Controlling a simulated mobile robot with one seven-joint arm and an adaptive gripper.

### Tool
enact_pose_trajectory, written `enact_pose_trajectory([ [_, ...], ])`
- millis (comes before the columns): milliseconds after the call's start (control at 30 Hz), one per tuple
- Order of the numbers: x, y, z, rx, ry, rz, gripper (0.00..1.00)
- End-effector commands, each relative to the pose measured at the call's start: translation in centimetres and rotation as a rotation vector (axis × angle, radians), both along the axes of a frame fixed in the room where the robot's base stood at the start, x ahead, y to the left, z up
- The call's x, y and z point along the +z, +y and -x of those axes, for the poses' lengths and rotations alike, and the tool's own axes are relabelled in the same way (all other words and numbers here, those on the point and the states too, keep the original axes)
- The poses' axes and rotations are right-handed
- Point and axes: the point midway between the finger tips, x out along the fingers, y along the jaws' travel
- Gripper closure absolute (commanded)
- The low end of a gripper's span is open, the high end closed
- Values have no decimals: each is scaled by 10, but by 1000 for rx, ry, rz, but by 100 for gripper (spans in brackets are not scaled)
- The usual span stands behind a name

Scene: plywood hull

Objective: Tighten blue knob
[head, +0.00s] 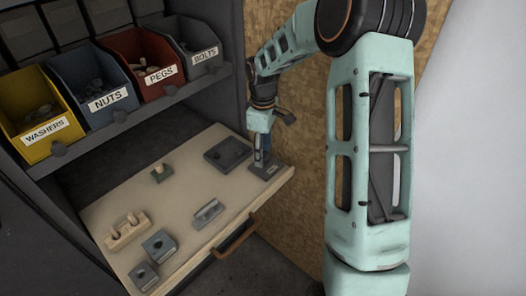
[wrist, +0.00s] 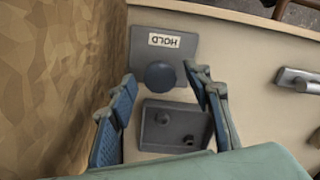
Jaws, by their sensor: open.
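The round dark blue knob (wrist: 160,75) sits on a flat grey plate labelled HOLD (wrist: 142,45), whose label reads upside down in the wrist view. In the head view the plate (head: 273,173) lies at the right end of the wooden board, and my arm and gripper (head: 261,158) hide much of it. My gripper (wrist: 161,78) is open, with its blue-padded fingertips either side of the knob. Gaps show between the knob and both fingertips in the picture. Nothing is held. I cannot tell how tight the knob is.
A plywood wall (wrist: 50,90) is close on the left. A grey latch-like part (head: 208,213) and bins such as NUTS (head: 108,101) are farther off.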

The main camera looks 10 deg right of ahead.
Motion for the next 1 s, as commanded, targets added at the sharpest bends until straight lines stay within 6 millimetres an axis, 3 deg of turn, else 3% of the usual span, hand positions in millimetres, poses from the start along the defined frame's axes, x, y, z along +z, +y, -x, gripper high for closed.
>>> enact_pose_trajectory([
  [167, 0, 0, 0, 0, 0, 0, 55],
  [533, 0, 0, 0, 0, 0, 0, 96],
  [1000, 1, 0, 0, -118, 0, 1, 96],
])
